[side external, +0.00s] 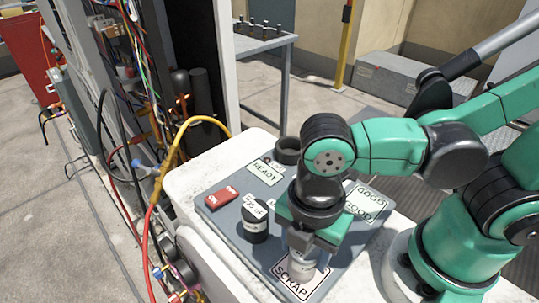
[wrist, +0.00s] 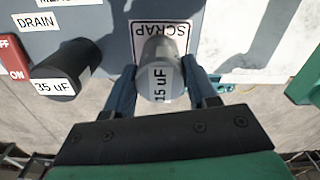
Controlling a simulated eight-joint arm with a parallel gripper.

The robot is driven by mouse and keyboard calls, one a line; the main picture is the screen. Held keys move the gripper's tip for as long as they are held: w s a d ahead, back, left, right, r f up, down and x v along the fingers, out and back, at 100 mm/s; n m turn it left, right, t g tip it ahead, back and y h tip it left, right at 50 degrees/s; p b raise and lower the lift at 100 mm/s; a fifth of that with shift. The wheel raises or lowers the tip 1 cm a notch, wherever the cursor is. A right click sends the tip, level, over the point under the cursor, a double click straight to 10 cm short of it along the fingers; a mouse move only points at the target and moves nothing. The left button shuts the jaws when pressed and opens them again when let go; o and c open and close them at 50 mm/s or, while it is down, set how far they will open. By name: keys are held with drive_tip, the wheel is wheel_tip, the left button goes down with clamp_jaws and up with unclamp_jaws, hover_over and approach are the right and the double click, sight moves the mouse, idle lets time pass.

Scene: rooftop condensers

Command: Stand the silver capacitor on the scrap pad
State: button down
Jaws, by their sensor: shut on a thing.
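The silver capacitor (side external: 301,262), labelled 15 uF, is upright between the fingers of my gripper (side external: 306,243). In the wrist view the capacitor (wrist: 160,68) sits between both fingers of my gripper (wrist: 163,82), which is shut on it. The scrap pad (side external: 292,286) is a white square marked SCRAP, lying under and around the capacitor's lower end. The pad also shows behind the capacitor in the wrist view (wrist: 186,30). The capacitor covers part of the pad, and I cannot tell whether its base touches it.
A black capacitor (side external: 256,224) labelled 35 uF stands left of my gripper. Hoses and wiring (side external: 150,185) hang at left.

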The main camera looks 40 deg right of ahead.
drive_tip(key=shift+c, duration=1.3)
unclamp_jaws()
drive_tip(key=shift+f, duration=0.1)
wheel_tip(320, 180, up, 12)
drive_tip(key=w+d+f+m+t, duration=0.2)
drive_tip(key=w+d+m, duration=0.3)
drive_tip(key=m, duration=0.5)
drive_tip(key=w+d+f+m+t, duration=0.3)
drive_tip(key=w+d+m+t, duration=0.2)
drive_tip(key=d+m, duration=0.3)
drive_tip(key=shift+w+d+f+m, duration=0.2)
drive_tip(key=shift+w+m, duration=0.4)
drive_tip(key=shift+m, duration=0.5)
